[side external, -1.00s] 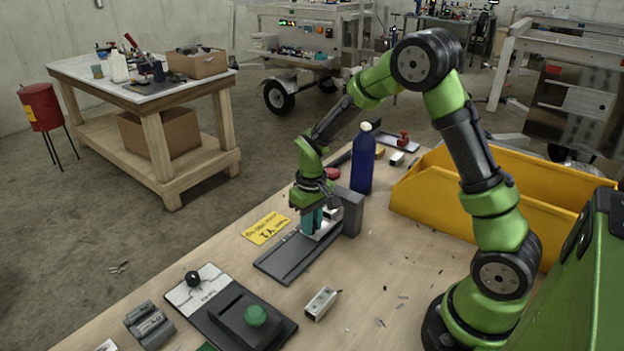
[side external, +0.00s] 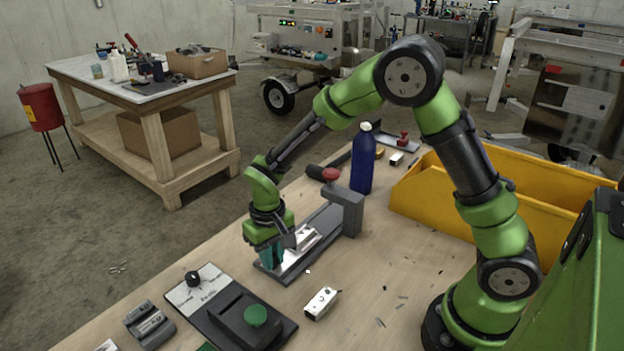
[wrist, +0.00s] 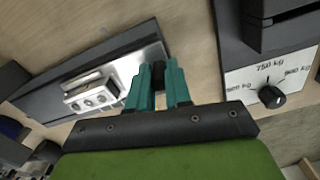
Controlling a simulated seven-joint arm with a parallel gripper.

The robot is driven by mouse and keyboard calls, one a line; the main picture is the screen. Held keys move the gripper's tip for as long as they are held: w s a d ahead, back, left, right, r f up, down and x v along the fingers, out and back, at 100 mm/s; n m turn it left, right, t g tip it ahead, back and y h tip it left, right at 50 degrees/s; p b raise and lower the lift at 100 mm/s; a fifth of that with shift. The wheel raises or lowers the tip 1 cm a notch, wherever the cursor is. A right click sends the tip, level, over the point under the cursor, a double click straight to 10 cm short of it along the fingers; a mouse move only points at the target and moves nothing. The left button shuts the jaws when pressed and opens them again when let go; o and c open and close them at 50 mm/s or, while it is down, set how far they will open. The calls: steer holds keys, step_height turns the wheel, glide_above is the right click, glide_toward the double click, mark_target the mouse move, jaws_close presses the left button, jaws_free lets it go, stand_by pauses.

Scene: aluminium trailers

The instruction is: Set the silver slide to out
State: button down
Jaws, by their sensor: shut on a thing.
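The silver slide (side external: 305,240) is a bright plate on a dark grey track (side external: 328,222) that ends in an upright grey block (side external: 347,210). The plate lies at the near-left end of the track, well apart from the block. My gripper (side external: 271,257) is low over that end. In the wrist view, the teal fingers of my gripper (wrist: 158,92) are shut on a dark knob (wrist: 157,72) at the edge of the silver slide (wrist: 120,72). A small silver fitting with holes (wrist: 92,95) sits on the plate. The fingers partly hide the knob.
A blue bottle (side external: 362,165) stands behind the grey block, near a yellow bin (side external: 440,205). A small metal block (side external: 321,303) lies on the bare wood in front of the track.

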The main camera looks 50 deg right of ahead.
steer(key=shift+w+a, duration=0.1)
steer(key=shift+a, duration=0.35)
steer(key=c, duration=1.1)
jaws_free()
steer(key=shift+d, duration=0.1)
steer(key=shift+o, duration=0.2)
steer(key=shift+d+r, duration=0.1)
steer(key=shift+r, duration=0.25)
step_height(320, 180, up, 16)
steer(key=shift+r, duration=0.15)
steer(key=s+d+r+t+y, duration=0.1)
steer(key=s+d+r+t, duration=0.1)
steer(key=s, duration=0.6)
steer(key=s+d+r+m+t+y, duration=0.1)
steer(key=s+d+r+t, duration=0.2)
steer(key=s+t, duration=0.2)
steer(key=s, duration=0.3)
steer(key=shift+s+d+m, duration=0.25)
steer(key=shift+d+m, duration=0.05)
steer(key=shift+d, duration=0.05)
